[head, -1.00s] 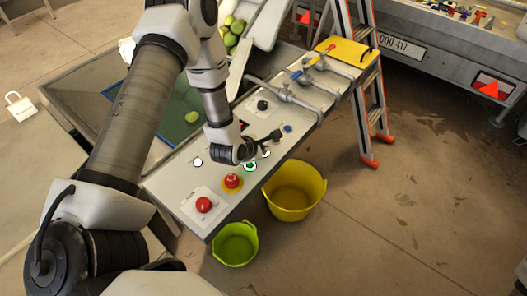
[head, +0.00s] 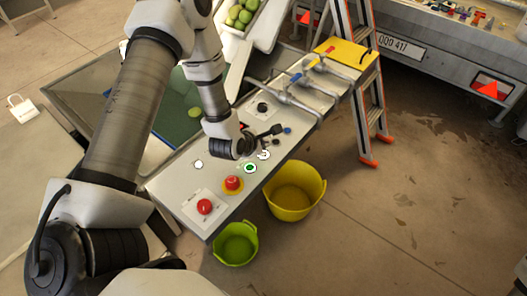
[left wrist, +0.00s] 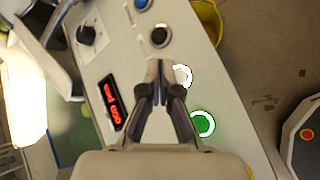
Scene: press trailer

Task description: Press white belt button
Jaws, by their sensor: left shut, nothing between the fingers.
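The control panel (head: 215,175) holds several buttons. One white button (head: 263,155) sits beside the green button (head: 250,168), close to my left gripper (head: 276,130). Another white button (head: 198,164) lies farther left. I cannot read which one is for the belt. In the left wrist view my left gripper (left wrist: 158,66) is shut and empty, over the panel. Its tips appear just left of the white button (left wrist: 184,76), whose left edge is partly hidden by the fingers. The green button (left wrist: 203,123) is lower right. I cannot tell the tips' height above the panel.
A red emergency button (head: 232,183) and another red button (head: 204,206) are at the near end. A black knob (head: 263,107), pipes (head: 290,95) and a red display (left wrist: 110,101) are also on the panel. Yellow (head: 294,190) and green (head: 236,243) buckets stand below its right edge.

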